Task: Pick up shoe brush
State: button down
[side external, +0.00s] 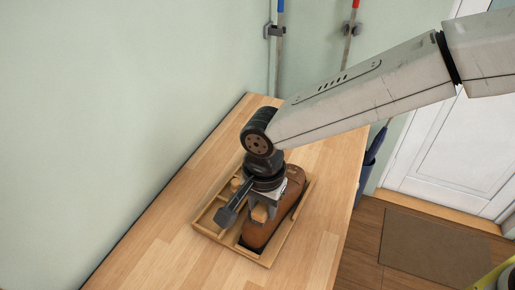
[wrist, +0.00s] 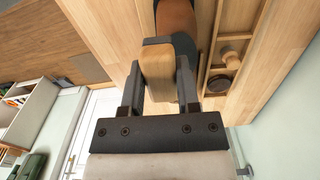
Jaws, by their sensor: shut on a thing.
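The shoe brush (wrist: 158,72) is a light wooden block with a dark grey layer along one edge. My gripper (wrist: 160,64) is shut on it, with one finger on each side. In the side external view the brush (side external: 261,213) shows below my gripper (side external: 263,203), over the tray (side external: 269,262) and in front of a brown leather shoe-like item (side external: 262,233). I cannot tell whether the brush touches the tray or that item. My wrist and fingers hide part of it.
The shallow wooden tray has compartments, with a small round wooden-handled piece (wrist: 230,58) in one. The tray lies on a wooden worktop (side external: 160,255) against a pale green wall (side external: 110,100). Free worktop lies around the tray. A white door (side external: 445,150) and mat (side external: 432,245) are at right.

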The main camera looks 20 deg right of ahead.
jog(key=shift+s+d+r, duration=0.25)
jog(key=shift+s+d, duration=0.05)
jog(key=shift+s, duration=0.1)
dwell(0.3)
jog(key=c, duration=1.2)
grip_release()
grip_shut()
jog(key=shift+w+d, duration=0.3)
jog(key=shift+w, duration=0.15)
jog(key=w+d, duration=1.2)
jog(key=d, duration=0.2)
jog(key=shift+d+f, duration=0.15)
jog(key=shift+d, duration=0.2)
jog(key=shift+f, duration=0.1)
